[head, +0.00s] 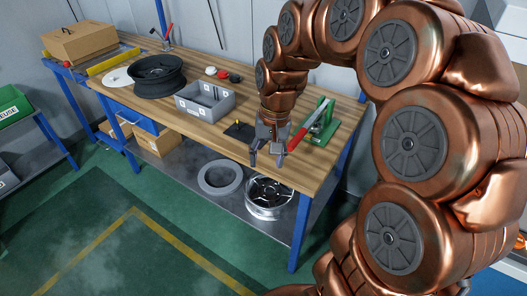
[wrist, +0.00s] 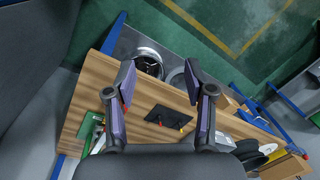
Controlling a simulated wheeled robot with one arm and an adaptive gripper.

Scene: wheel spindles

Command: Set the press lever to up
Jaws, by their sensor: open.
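The press (head: 320,122) is a green frame with a long red lever (head: 305,130), standing at the right end of the workbench. The lever slants from the upper right down to the lower left, its low end close beside my gripper. My gripper (head: 267,157) is open and empty, fingers pointing down over the bench's front edge. In the wrist view the press (wrist: 90,132) shows at the left, partly hidden behind the left finger of my gripper (wrist: 160,78). A small red piece shows at that finger; I cannot tell whether they touch.
A black plate with small knobs (head: 239,131) lies left of my gripper. A silver rim (head: 267,202) sits on the lower shelf.

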